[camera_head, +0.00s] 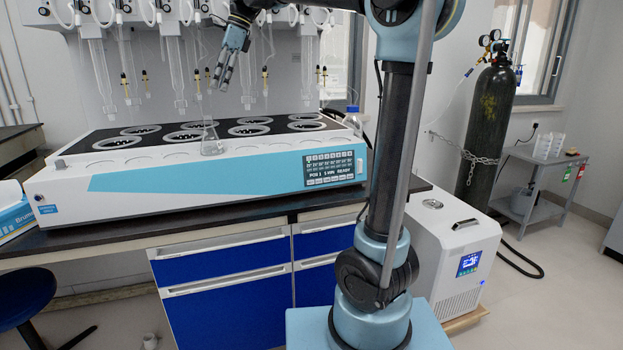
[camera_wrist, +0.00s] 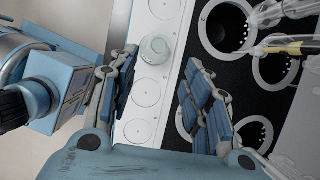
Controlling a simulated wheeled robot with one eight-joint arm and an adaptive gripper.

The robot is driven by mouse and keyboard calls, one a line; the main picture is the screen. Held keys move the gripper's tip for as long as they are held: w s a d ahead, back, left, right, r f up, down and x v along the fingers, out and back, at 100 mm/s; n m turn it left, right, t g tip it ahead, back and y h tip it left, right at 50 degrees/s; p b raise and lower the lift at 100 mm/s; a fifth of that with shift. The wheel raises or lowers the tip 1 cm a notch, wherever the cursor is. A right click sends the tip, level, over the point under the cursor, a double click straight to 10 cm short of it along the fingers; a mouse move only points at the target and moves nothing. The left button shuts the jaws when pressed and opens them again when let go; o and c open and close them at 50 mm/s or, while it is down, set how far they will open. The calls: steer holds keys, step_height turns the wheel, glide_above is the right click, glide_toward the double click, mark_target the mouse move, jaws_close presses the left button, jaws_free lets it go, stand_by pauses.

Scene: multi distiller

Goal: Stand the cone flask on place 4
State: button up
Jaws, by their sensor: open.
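The clear cone flask (camera_head: 211,142) stands upright on the white front strip of the distiller (camera_head: 215,176). In the wrist view the flask (camera_wrist: 156,48) is seen from above, on one of a row of round marked places (camera_wrist: 146,92). I cannot read any place numbers. My gripper (camera_head: 222,82) is open and empty, high above the distiller and well clear of the flask. In the wrist view its two blue-padded fingers are spread apart (camera_wrist: 162,88), with the flask showing beyond the gap between them.
Black-centred heating wells (camera_head: 194,136) lie behind the strip. Glass tubes (camera_head: 174,75) with yellow-tipped lines hang over the wells, close around my gripper. A display panel (camera_head: 334,167) is on the distiller's front right. A gas cylinder (camera_head: 488,125) stands at the right.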

steer(key=s+d+f+n+t+h, duration=0.1)
steer(key=s+d+f+n, duration=0.35)
steer(key=d+f, duration=0.55)
steer(key=s+d+f+n+t+h, duration=0.1)
steer(key=s+d+f+n, duration=0.2)
steer(key=s+d+f, duration=0.7)
steer(key=s+d+f+n+h, duration=0.1)
steer(key=s+d+f+n, duration=0.3)
steer(key=d+f, duration=0.4)
steer(key=s+d+f+n+t+h, duration=0.1)
steer(key=s+d+f+n, duration=0.3)
steer(key=f, duration=0.9)
steer(key=s+d, duration=0.2)
steer(key=d, duration=0.2)
steer(key=shift+d, duration=0.3)
steer(key=shift+w+f, duration=0.1)
steer(key=shift+w+f, duration=0.15)
steer(key=shift+w, duration=0.2)
